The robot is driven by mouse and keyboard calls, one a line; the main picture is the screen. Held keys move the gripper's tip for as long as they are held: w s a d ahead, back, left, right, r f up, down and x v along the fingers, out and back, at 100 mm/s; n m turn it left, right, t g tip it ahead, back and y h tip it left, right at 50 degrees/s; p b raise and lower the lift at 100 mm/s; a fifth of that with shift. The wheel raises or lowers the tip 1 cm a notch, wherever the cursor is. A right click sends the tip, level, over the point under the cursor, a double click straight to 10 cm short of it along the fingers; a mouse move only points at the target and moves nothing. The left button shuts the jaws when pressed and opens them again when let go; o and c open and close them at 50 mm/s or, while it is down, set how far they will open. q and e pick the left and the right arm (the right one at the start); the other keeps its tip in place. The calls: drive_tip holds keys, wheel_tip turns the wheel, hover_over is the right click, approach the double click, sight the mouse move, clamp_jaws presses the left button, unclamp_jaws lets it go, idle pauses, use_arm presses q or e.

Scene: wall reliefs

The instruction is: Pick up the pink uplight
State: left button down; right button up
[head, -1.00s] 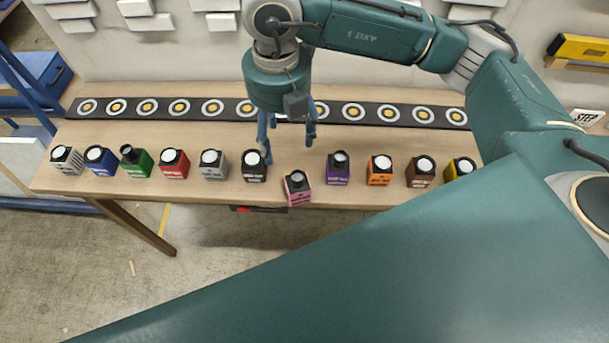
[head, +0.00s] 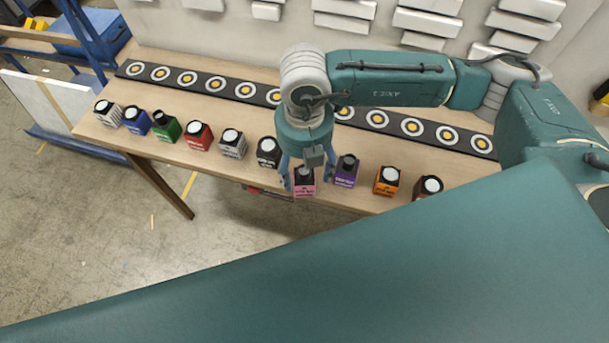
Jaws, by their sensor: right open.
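The pink uplight (head: 304,187) is a small block with a pink lower part and a dark top, at the front edge of the wooden table in the head view. My right gripper (head: 305,183) is open, its two blue fingers pointing down, one on the left and one on the right of the pink uplight. Whether the fingers touch it I cannot tell. The gripper's palm hides part of its top. My left gripper is not in view.
The purple uplight (head: 346,171) stands close to the right finger, and a black one (head: 269,152) stands to the left. Several other coloured uplights line the table (head: 330,204). A dark strip with ringed discs (head: 209,82) runs behind, below the wall reliefs.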

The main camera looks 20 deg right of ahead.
drive_tip(key=shift+f, duration=1.4)
clamp_jaws()
drive_tip(key=shift+r, duration=0.15)
